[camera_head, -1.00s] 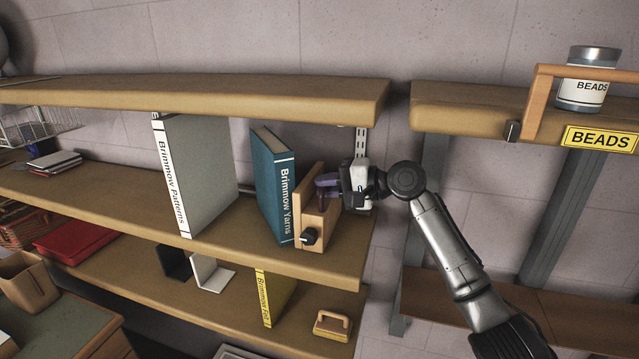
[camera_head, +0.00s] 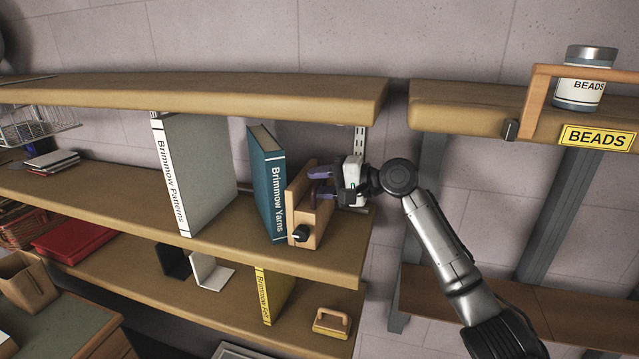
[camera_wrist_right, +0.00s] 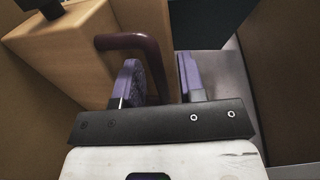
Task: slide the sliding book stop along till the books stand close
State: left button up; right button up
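The sliding book stop (camera_head: 306,222) is a wooden block with an upright plate and a dark knob, on the middle shelf. Its plate stands against or very near the teal Brimmow Yarns book (camera_head: 267,185), which leans slightly. The grey-white Brimmow Patterns book (camera_head: 197,175) stands further left, with a wide gap between the books. My right gripper (camera_head: 322,182) is at the stop's right side, fingers apart. In the right wrist view, the stop's dark maroon handle (camera_wrist_right: 152,55) has one leg between the purple fingers (camera_wrist_right: 160,82), with space beside it. My left gripper is not in view.
A shelf board (camera_head: 200,90) runs close above the books. The lower shelf holds a yellow book (camera_head: 268,295), bookends (camera_head: 208,272) and a small wooden-handled object (camera_head: 331,323). A beads jar (camera_head: 585,80) stands on the right shelf.

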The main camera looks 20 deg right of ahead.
jog(key=b+v, duration=0.4)
jog(key=v, duration=0.9)
jog(key=shift+s+d, duration=0.15)
jog(key=shift+d, duration=0.1)
jog(key=shift+r, duration=0.1)
